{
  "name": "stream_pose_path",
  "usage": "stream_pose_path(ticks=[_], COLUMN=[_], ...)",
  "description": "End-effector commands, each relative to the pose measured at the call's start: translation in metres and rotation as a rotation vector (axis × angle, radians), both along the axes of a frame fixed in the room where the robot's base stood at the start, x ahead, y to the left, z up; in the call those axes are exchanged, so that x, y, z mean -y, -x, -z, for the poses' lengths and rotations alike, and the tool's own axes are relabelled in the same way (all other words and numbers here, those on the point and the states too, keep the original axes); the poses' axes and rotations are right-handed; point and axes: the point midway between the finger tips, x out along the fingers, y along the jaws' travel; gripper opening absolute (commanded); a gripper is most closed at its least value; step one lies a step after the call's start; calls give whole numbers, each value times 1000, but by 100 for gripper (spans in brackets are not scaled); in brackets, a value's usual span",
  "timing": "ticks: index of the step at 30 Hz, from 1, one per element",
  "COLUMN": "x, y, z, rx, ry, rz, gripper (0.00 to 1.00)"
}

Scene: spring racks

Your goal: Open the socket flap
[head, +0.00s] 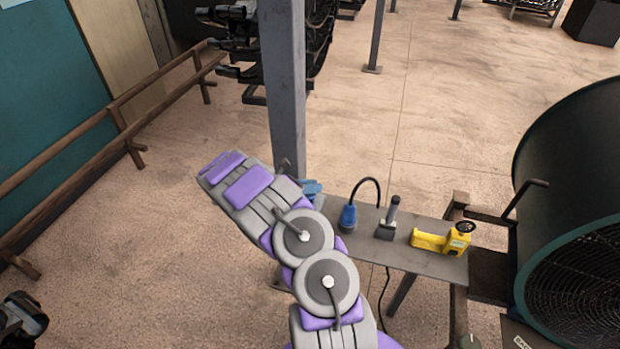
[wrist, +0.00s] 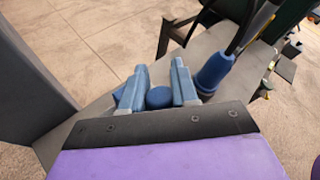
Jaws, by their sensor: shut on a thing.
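My gripper (wrist: 159,70) shows in the wrist view as two light blue-grey fingers. They stand on either side of a round darker blue part (wrist: 159,97), which looks like the socket flap, and are shut on it. The fingers hide much of the socket, and I cannot tell how far the flap is tilted. In the head view my arm covers most of this spot. Only light blue pieces (head: 312,188) show beside the grey post, at the left end of the grey table (head: 400,262).
A blue plug (head: 348,217) with a black cable stands close right of the socket; it also shows in the wrist view (wrist: 214,72). Further right are a grey-handled tool (head: 388,220) and a yellow device (head: 440,240). A grey post (head: 285,80) rises close left. A large fan stands right.

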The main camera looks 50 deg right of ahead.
Motion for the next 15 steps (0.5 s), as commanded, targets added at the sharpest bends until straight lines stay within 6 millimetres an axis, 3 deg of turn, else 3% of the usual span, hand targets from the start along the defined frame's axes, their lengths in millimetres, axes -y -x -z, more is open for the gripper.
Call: stream_pose_path(ticks=[1, 15], x=[2, 19], y=[-4, -12], z=[-11, -14], rx=[-8, -157], ry=[-35, -393], rz=[-6, -5], gripper=[0, 0])
